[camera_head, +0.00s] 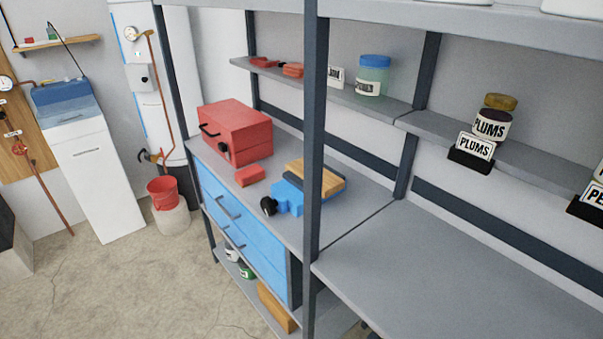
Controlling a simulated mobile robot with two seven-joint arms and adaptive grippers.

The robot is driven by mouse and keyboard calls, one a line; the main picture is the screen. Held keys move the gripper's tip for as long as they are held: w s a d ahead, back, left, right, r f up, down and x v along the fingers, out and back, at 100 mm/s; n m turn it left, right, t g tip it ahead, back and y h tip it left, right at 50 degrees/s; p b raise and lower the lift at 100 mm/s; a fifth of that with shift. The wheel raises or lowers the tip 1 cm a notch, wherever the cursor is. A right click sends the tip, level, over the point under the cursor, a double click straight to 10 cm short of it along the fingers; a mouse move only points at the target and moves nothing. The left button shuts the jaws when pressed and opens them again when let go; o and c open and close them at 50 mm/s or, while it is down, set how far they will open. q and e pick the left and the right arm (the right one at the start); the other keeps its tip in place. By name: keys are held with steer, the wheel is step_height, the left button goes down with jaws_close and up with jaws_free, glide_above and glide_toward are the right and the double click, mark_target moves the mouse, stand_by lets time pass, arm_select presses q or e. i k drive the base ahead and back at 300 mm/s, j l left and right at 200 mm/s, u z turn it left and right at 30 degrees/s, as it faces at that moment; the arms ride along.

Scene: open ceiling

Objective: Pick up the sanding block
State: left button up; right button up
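A small red block (249,175) lies on the grey worktop, just in front of the red toolbox. Neither of my grippers is in view.
The red toolbox (235,132) stands behind the block. A dark upright post (315,120) rises at the worktop's front. Blue drawers (238,222) are below. The right worktop (450,270) is bare. A red bucket (163,192) stands left of the drawers, beside open floor (130,280).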

mark_target(254, 173)
steer(key=j+z, duration=0.1)
steer(key=z, duration=0.35)
steer(key=i+j+z, duration=0.1)
steer(key=z, duration=0.35)
steer(key=i+j+z, duration=0.1)
steer(key=j+z, duration=0.2)
steer(key=j, duration=0.25)
steer(key=j+z, duration=0.35)
steer(key=j, duration=0.2)
steer(key=j+z, duration=0.15)
steer(key=j, duration=0.95)
steer(key=k, duration=0.05)
